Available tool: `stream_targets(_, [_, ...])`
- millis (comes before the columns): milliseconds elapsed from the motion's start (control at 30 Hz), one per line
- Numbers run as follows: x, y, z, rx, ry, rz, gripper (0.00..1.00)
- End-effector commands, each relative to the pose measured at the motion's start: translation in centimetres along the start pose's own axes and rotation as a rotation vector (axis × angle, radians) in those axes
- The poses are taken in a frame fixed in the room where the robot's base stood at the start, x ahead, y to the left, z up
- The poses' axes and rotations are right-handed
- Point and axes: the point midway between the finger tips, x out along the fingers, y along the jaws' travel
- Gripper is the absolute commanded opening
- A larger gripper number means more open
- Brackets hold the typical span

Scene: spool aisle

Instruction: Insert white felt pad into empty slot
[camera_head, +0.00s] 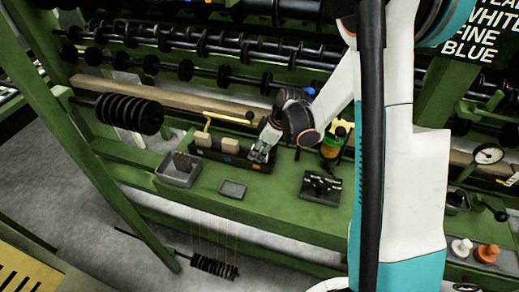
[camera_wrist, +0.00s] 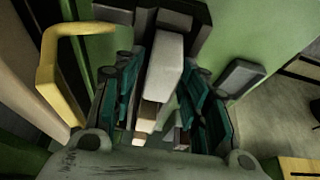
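My gripper (camera_head: 262,150) points down at the right end of a dark holder (camera_head: 248,162) on the green bench. In the wrist view, my gripper's teal fingers (camera_wrist: 164,110) stand on both sides of a white block (camera_wrist: 163,68), which looks like the white felt pad. I cannot tell whether the fingers press on it. A beige pad (camera_head: 203,139) and a tan pad (camera_head: 231,146) stand in the holder left of my gripper. The gripper hides the slot beneath it.
A grey tray (camera_head: 165,178) with a brownish-grey piece stands left of the holder.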

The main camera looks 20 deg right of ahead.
Motion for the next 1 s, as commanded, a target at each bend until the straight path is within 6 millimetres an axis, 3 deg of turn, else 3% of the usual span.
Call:
stream_targets(367, [-0.4, 0.0, -0.2, 0.0, 0.0, 0.0, 0.43])
stream_targets(800, [-8.8, 0.0, -0.2, 0.002, 0.001, 0.001, 0.43])
stream_targets(1000, [-11.5, 0.0, -0.1, 0.002, 0.0, 0.0, 0.43])
